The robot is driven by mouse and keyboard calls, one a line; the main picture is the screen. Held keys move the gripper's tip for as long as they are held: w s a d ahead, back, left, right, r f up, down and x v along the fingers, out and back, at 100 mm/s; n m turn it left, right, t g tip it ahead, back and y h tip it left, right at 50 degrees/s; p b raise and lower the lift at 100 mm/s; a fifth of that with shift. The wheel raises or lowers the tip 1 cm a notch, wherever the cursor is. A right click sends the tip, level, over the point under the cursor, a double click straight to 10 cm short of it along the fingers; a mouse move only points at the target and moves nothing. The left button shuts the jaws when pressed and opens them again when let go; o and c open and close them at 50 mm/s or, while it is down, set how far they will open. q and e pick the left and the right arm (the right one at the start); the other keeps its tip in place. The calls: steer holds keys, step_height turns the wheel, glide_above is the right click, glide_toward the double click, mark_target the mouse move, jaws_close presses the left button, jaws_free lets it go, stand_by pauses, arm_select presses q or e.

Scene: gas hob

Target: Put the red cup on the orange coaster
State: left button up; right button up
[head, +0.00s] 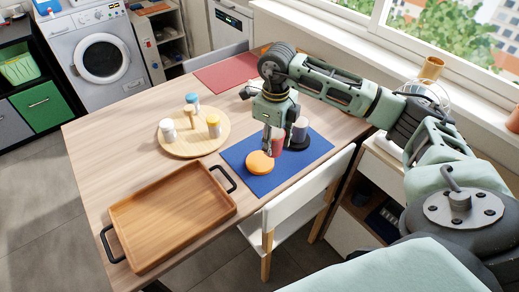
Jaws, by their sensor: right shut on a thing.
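The red cup (278,143) is upright between the fingers of my right gripper (272,144), which is shut on it. It is over the blue placemat, just behind and to the right of the orange coaster (259,163). Whether the cup's base touches the mat cannot be told. The gripper points down and hides part of the cup. My left gripper is not in view.
A round board (180,147) with several small jars and a wooden tray (170,220) with black handles are on the left. A white chair (300,196) stands at the front edge.

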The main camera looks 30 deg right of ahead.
steer(key=w, duration=0.1)
steer(key=w+a+f, duration=0.2)
steer(key=shift+w+f, duration=0.25)
steer(key=shift+w, duration=0.1)
step_height(320, 180, down, 4)
steer(key=shift+s+r+p, duration=0.1)
steer(key=shift+p, duration=0.6)
steer(key=shift+f, duration=0.25)
steer(key=o, duration=1.3)
steer(key=shift+o, duration=0.2)
steer(key=shift+r, duration=0.15)
